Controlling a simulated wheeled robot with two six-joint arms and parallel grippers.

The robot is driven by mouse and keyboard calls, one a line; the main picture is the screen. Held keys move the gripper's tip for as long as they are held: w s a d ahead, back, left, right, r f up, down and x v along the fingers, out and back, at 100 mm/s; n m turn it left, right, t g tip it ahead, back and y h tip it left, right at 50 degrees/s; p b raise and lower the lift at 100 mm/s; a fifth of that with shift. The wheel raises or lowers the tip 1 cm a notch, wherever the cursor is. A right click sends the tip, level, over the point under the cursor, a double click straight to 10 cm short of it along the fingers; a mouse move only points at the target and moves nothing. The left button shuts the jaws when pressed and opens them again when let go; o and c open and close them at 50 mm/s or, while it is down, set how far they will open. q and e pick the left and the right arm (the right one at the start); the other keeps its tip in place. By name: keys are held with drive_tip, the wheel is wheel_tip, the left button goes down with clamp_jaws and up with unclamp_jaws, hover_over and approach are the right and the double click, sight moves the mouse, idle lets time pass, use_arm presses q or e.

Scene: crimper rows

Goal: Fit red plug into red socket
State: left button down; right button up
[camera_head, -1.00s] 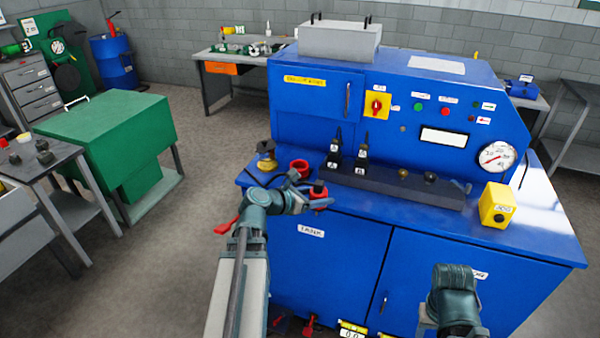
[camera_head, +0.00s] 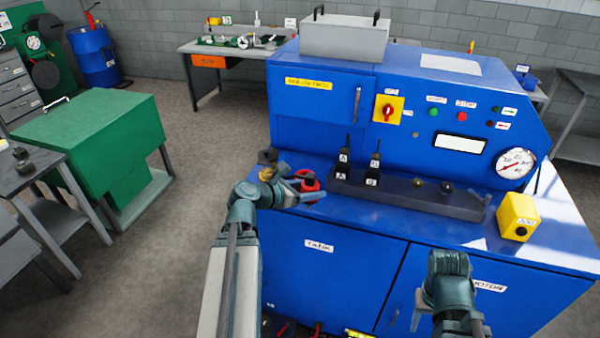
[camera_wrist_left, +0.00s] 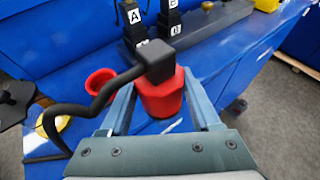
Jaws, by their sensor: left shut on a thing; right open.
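The red plug (camera_wrist_left: 162,98) is a red cylinder with a black block on top and a black cable curling off to the left. My left gripper (camera_wrist_left: 160,86) is shut on it, one finger on each side. The red socket (camera_wrist_left: 98,84) is an open red ring on the blue bench, left of the plug in the left wrist view and apart from it in that picture. In the head view my left gripper (camera_head: 300,188) is at the bench's front left, where plug and socket overlap as one red patch. My right gripper (camera_head: 447,314) is open and empty in front of the cabinet.
A dark rail (camera_head: 410,195) with black lettered crimpers (camera_head: 344,165) stands behind the plug. A yellow box (camera_head: 518,217) sits at the right. The bench front between the socket and yellow box is mostly clear.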

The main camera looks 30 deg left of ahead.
use_arm(q)
drive_tip(key=shift+w+a, duration=0.1)
drive_tip(key=shift+a, duration=0.1)
drive_tip(key=w+a+f+b, duration=0.1)
drive_tip(key=w+a, duration=0.7)
drive_tip(key=w, duration=0.4)
drive_tip(key=shift+a+f, duration=0.1)
drive_tip(key=f+b, duration=0.2)
drive_tip(key=w+f+b, duration=0.1)
drive_tip(key=b, duration=0.1)
drive_tip(key=shift+a+f, duration=0.3)
drive_tip(key=shift+a, duration=0.05)
drive_tip(key=shift+f, duration=0.2)
drive_tip(key=shift+c, duration=0.6)
unclamp_jaws()
